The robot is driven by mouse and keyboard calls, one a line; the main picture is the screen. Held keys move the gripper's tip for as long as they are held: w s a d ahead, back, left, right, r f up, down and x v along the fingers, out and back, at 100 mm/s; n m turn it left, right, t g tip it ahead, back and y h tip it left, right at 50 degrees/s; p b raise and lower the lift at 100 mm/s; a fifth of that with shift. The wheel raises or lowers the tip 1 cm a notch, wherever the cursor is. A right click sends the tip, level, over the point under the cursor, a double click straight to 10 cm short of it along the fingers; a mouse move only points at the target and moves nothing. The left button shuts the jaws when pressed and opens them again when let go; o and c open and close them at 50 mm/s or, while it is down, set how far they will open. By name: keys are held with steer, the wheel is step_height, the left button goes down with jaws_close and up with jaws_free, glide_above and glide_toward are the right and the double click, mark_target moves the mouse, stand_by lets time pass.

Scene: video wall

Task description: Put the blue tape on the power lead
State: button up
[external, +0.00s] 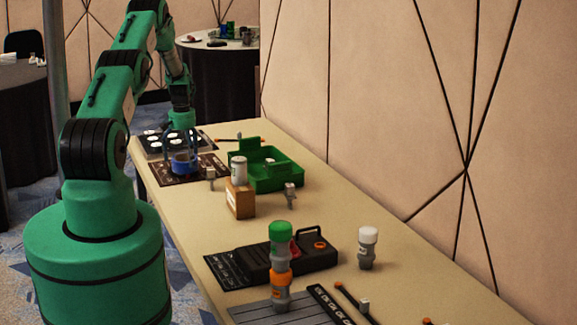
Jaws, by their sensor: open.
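A blue ring that looks like the blue tape (184,163) sits on a dark printed mat (160,172) at the far left part of the long table. My gripper (181,150) points down right over the blue ring, with its fingers apart, one on either side of it. I cannot tell from this view whether the fingers touch the ring. I cannot pick out the power lead with certainty.
A green open bin (290,178) stands right of my gripper. A grey can sits on a brown box (240,201) nearer the camera. A black tool holder (318,259), a green-and-orange stack (280,278) and a white-capped bottle (367,250) stand at the near end.

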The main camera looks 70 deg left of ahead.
steer(key=shift+r, duration=0.15)
step_height(320, 180, up, 12)
steer(key=shift+p, duration=0.45)
stand_by(0.6)
stand_by(0.5)
